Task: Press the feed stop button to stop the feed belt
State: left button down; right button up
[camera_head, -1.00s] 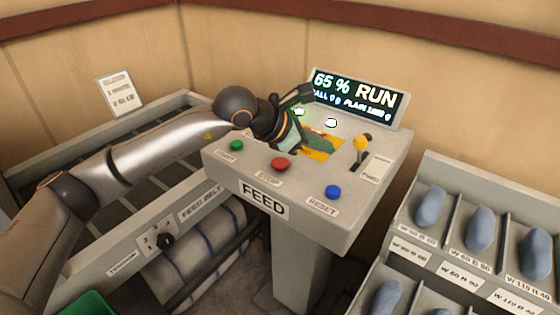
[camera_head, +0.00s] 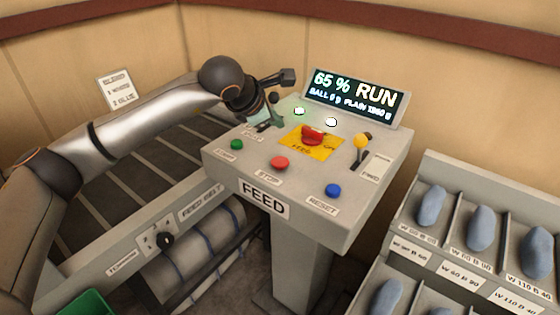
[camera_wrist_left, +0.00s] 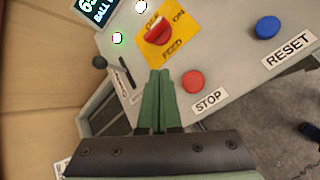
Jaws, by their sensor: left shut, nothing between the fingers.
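The red stop button (camera_head: 281,163) sits on the front part of the FEED console (camera_head: 225,160), above its STOP label. It also shows in the left wrist view (camera_wrist_left: 193,82), just right of my fingers. My left gripper (camera_head: 274,117) is shut and empty, over the console's back left part, behind and apart from the stop button. In the left wrist view its green fingers (camera_wrist_left: 158,74) lie together. The display (camera_head: 355,92) reads 65 % RUN. The feed belt (camera_head: 135,165) lies left of the console.
A green button (camera_head: 237,145) and a blue reset button (camera_head: 333,191) flank the stop button. Behind are a red rotary switch (camera_head: 312,134) on a yellow plate and a yellow-knobbed lever (camera_head: 361,142). A dark-knobbed lever (camera_wrist_left: 99,62) is at the left. Trays of pouches (camera_head: 480,228) stand right.

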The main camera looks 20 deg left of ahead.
aim_at(276, 163)
pick_arm(q)
notch_tip(276, 163, down, 7)
jog(key=b, duration=0.4)
jog(key=shift+f, duration=0.4)
dwell(1.5)
jog(key=shift+f+b, duration=0.4)
jog(key=shift+b, duration=0.5)
jog(key=shift+f+b, duration=0.6)
jog(key=shift+b, duration=0.05)
dwell(0.3)
jog(key=shift+r, duration=0.1)
dwell(0.3)
jog(key=shift+r+p, duration=0.35)
jog(key=shift+r, duration=0.5)
jog(key=shift+r+p, duration=1.25)
jog(key=shift+r, duration=1.3)
